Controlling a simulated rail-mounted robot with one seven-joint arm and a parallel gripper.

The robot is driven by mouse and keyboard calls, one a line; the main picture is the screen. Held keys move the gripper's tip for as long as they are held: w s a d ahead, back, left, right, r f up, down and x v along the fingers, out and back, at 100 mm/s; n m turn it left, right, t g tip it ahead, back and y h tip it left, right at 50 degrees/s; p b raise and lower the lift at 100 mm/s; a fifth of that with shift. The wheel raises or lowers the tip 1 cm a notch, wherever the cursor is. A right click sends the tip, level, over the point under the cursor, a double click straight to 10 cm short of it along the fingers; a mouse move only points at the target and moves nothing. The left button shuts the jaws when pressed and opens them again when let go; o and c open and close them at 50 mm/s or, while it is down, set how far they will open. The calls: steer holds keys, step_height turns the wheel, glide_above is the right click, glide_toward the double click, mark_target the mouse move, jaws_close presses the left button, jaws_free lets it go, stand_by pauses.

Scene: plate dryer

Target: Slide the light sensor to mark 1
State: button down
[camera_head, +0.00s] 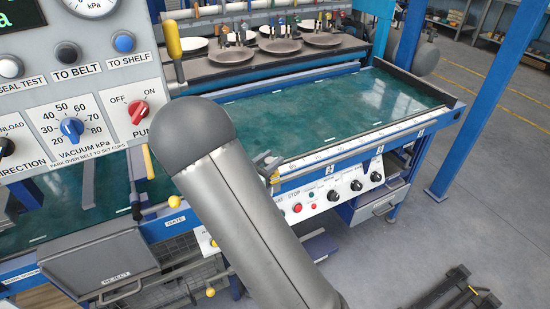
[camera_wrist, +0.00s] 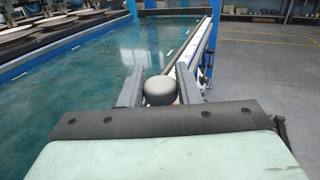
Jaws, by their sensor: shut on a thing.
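In the wrist view, my gripper (camera_wrist: 160,82) has its two grey fingers on either side of a round grey knob (camera_wrist: 160,92), which I take to be the light sensor's; it is shut on it. The sensor is at the near end of the long rail (camera_wrist: 195,62) that runs away along the belt's edge. In the head view, my arm hides most of the sensor and gripper. The rail (camera_head: 350,146) carries a pale scale strip. Small plates, too small to read surely, sit below it, one of them a mark plate (camera_head: 331,169).
The green belt (camera_head: 340,105) lies beside the rail. A control panel (camera_head: 335,195) with knobs and buttons is below it. Dark plates (camera_head: 280,45) stand on a rack behind. A blue post (camera_head: 475,100) rises at the right. The rail's far stretch looks clear.

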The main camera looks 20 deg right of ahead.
steer(key=shift+a+f, duration=0.1)
steer(key=shift+a, duration=0.1)
steer(key=c, duration=1.1)
jaws_free()
steer(key=shift+a, duration=0.1)
steer(key=b+v, duration=0.1)
steer(key=v, duration=1.6)
steer(key=shift+s, duration=0.25)
steer(key=shift+a, duration=0.1)
